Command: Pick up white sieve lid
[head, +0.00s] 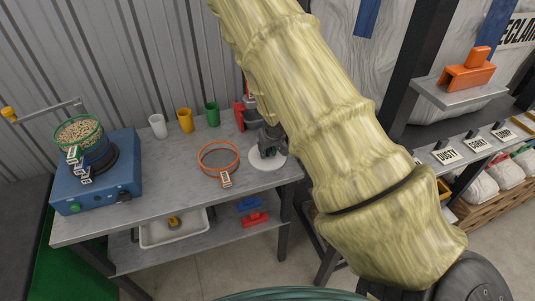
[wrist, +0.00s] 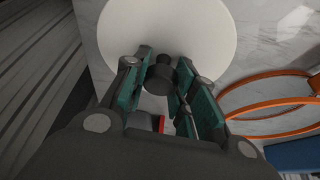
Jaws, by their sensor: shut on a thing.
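The white sieve lid (head: 262,161) is a round white disc near the right end of the grey workbench. It fills the upper middle of the wrist view (wrist: 205,30), with a dark knob (wrist: 160,76) at its centre. My gripper (head: 268,146) is over the lid, pointing down. In the wrist view my gripper (wrist: 163,80) has its green-padded fingers on either side of the knob, shut on it. The gripper hides part of the lid. I cannot tell whether the lid touches the bench.
An orange-rimmed sieve ring (head: 219,158) lies just left of the lid. White (head: 158,126), yellow (head: 185,121) and green (head: 212,114) cups stand at the back. A red object (head: 245,112) is behind my gripper. A blue machine (head: 98,180) with a grain-filled sieve (head: 79,131) stands left.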

